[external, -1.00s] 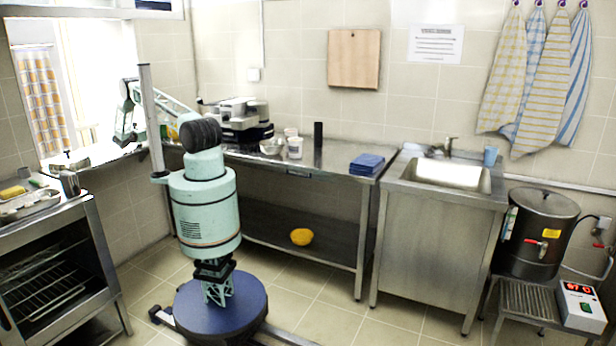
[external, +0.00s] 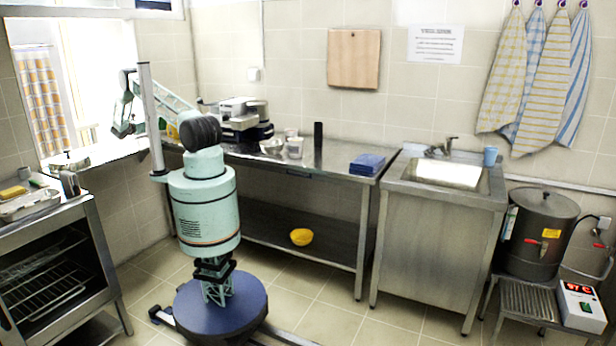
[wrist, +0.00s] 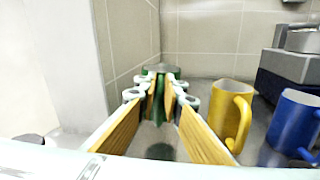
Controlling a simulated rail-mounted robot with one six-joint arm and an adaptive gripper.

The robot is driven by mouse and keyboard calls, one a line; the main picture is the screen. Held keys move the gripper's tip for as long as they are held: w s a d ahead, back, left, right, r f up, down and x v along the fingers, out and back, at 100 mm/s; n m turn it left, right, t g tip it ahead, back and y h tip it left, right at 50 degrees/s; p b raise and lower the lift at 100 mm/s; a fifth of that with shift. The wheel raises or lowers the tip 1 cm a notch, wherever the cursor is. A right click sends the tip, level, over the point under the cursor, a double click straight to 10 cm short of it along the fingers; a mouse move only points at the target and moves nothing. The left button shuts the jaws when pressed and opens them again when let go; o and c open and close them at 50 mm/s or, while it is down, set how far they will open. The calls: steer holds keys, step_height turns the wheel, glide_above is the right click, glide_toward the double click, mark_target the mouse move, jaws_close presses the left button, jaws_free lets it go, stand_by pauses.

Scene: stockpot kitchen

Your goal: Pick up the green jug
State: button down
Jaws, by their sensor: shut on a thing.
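The green jug (wrist: 160,69) shows in the wrist view just beyond my fingertips, mostly hidden behind them. A green part of it shows between and below the tips. My gripper (wrist: 161,86) is shut on it, its two wooden-looking fingers converging at the jug. Which part of the jug is held, and whether it is clear of the counter, I cannot tell. In the external view my arm reaches to the back left by the window; the gripper and the jug cannot be made out clearly there.
A yellow mug (wrist: 231,112) stands close to the right of my fingers, with a blue mug (wrist: 293,122) farther right. A tiled wall (wrist: 125,45) is close on the left. A dark appliance (external: 246,120) stands on the steel counter (external: 335,158).

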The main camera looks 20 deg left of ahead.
steer(key=shift+r, duration=2.05)
